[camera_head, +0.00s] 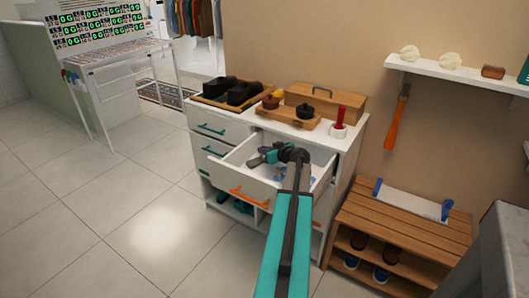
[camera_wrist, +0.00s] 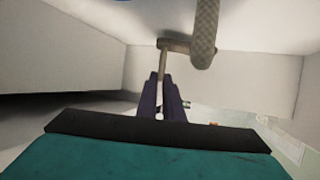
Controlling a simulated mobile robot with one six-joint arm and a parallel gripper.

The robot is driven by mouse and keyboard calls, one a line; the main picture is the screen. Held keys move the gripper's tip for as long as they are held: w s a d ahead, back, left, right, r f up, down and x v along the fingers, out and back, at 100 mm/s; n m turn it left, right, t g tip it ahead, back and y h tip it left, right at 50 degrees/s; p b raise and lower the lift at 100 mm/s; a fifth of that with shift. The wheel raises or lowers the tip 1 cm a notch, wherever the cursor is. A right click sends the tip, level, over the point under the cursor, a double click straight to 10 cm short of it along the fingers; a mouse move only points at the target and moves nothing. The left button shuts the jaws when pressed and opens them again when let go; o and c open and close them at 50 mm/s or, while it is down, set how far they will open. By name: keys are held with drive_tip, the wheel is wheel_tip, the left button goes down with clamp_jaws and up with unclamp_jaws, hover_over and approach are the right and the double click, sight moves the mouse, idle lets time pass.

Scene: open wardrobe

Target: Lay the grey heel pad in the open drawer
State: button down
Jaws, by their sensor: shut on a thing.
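The drawer with the orange handle (camera_head: 248,196) is pulled out of the white cabinet, and its pale walls (camera_wrist: 280,80) surround the wrist view. My gripper (camera_head: 256,160) is over the open drawer, and its dark fingers (camera_wrist: 164,88) are shut on one end of a grey, curved, textured piece, which looks like the heel pad (camera_wrist: 205,35). The pad extends beyond the fingertips within the drawer's outline. I cannot tell whether it touches the drawer floor. In the head view the pad is not clearly seen, being small or hidden by my arm.
A blue item (camera_head: 281,175) shows inside the drawer beside my arm. Closed drawers with teal handles (camera_head: 212,130) are at the left. The cabinet top holds a tray of black shoes (camera_head: 230,92), a wooden box (camera_head: 312,100) and a red-handled tool (camera_head: 339,118). A slatted bench (camera_head: 400,228) stands at right.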

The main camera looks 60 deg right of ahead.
drive_tip(key=shift+f, duration=0.4)
drive_tip(key=shift+f+b, duration=0.2)
drive_tip(key=shift+b, duration=0.1)
drive_tip(key=c, duration=1.9)
unclamp_jaws()
drive_tip(key=shift+r+p, duration=0.25)
drive_tip(key=shift+p, duration=0.1)
drive_tip(key=b+v, duration=0.1)
drive_tip(key=v, duration=0.5)
drive_tip(key=shift+s+a, duration=0.1)
drive_tip(key=shift+s, duration=0.05)
drive_tip(key=shift+s+a+r, duration=0.15)
drive_tip(key=shift+s+r, duration=0.15)
drive_tip(key=shift+s, duration=0.2)
drive_tip(key=shift+r, duration=0.1)
